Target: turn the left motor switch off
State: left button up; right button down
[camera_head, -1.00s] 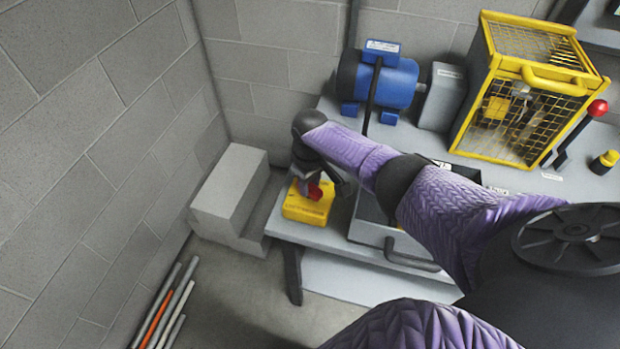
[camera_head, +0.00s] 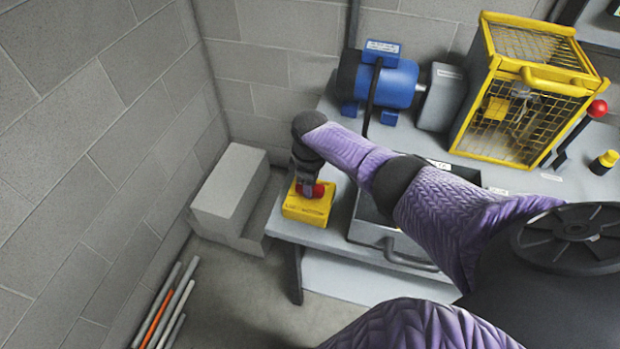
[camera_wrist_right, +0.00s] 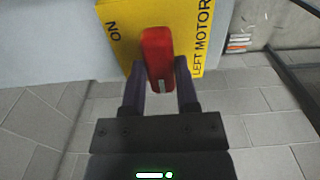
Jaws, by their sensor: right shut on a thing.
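The left motor switch is a yellow box (camera_head: 305,211) at the front left corner of the grey bench, with a red handle (camera_head: 318,190) on it. In the right wrist view, the yellow face (camera_wrist_right: 130,14) reads "ON" at left and "LEFT MOTOR" along the right. The red handle (camera_wrist_right: 157,52) stands between my two dark fingers, its white mark toward me. My right gripper (camera_wrist_right: 160,75) is shut on this handle. In the head view my right gripper (camera_head: 309,186) comes down onto the switch and partly hides the handle. My left gripper is not in view.
A blue motor (camera_head: 388,82) and a yellow mesh cage (camera_head: 525,90) stand at the back of the bench. A grey drawer or tray (camera_head: 385,237) lies under my right arm. A grey stepped block (camera_head: 229,190) stands left of the bench. Several rods (camera_head: 165,305) lie on the floor.

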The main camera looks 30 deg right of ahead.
dwell(0.3)
jog(key=shift+c, duration=1.8)
grip_release()
notch_tip(320, 180, up, 10)
jog(key=p, duration=0.4)
